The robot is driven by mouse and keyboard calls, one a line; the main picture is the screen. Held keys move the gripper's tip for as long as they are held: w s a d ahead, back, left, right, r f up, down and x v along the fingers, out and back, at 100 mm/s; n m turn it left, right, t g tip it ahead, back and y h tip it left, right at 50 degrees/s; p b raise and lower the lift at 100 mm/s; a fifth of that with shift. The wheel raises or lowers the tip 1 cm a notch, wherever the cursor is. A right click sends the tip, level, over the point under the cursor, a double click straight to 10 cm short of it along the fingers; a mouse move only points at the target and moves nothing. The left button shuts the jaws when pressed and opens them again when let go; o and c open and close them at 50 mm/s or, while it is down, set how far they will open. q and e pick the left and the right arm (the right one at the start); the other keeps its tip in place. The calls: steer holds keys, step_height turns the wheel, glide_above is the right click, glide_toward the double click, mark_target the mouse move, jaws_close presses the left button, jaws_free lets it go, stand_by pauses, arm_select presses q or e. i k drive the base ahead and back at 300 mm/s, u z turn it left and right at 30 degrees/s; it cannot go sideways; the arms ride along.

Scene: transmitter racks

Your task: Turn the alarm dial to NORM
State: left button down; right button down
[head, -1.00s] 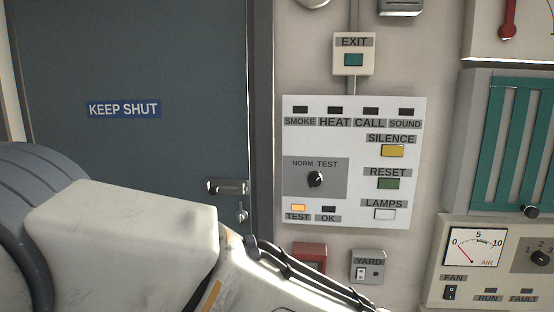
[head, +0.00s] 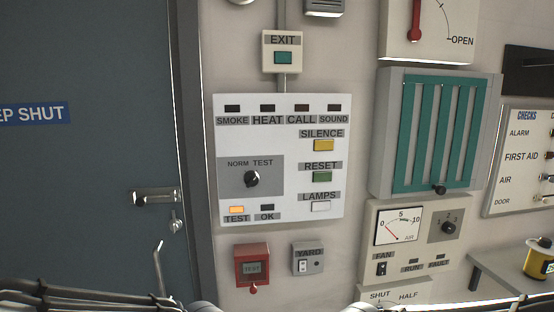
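The alarm dial (head: 251,178) is a small black knob on a grey plate (head: 225,180) of the white alarm panel (head: 285,147). NORM is printed at its upper left and TEST at its upper right. Its light pointer mark appears to lean toward TEST, though it is small. The TEST lamp (head: 236,209) below glows orange, and the OK lamp (head: 267,207) is dark. Only parts of my arms show along the bottom edge. Neither gripper is in view, and nothing touches the dial.
Silence (head: 323,145), reset (head: 322,177) and lamps (head: 320,206) buttons sit right of the dial. A red TEST box (head: 252,264) and the YARD switch (head: 307,259) are below. The space before the panel looks clear.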

mark_target(251, 178)
steer(key=z, duration=1.7)
steer(key=k, duration=0.95)
steer(key=u, duration=1.4)
